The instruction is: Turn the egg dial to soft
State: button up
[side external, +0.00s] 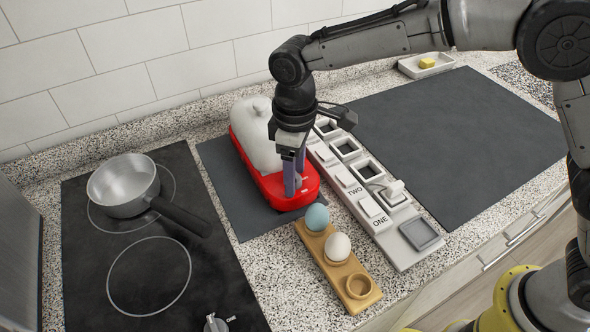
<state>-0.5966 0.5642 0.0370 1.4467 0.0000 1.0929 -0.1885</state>
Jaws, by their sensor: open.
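A red egg cooker (311,188) with a cloudy white domed lid (256,134) stands on a dark mat. My gripper (293,187) points straight down over the front end of the red base, its purple-grey fingers close to or touching it. The fingers are open by a small gap. The egg dial cannot be made out; the fingers cover that part of the base. I cannot tell whether anything sits between the fingers, nor where the dial points. Small pale marks show on the red base beside the fingers.
A wooden holder (307,240) with a blue egg (317,217), a white egg (338,246) and an empty cup stands in front. A white panel (401,259) marked ONE and TWO lies right. A pan (124,186) sits on the hob at left. The large dark mat (455,140) is clear.

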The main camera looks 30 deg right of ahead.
jog(key=shift+c, duration=0.2)
grip_shut()
jog(key=shift+m, duration=0.4)
jog(key=m, duration=0.3)
jog(key=shift+r+m, duration=0.1)
jog(key=shift+m, duration=0.2)
jog(key=m, duration=0.3)
jog(key=shift+m, duration=0.3)
jog(key=m, duration=0.3)
jog(key=shift+m, duration=2.3)
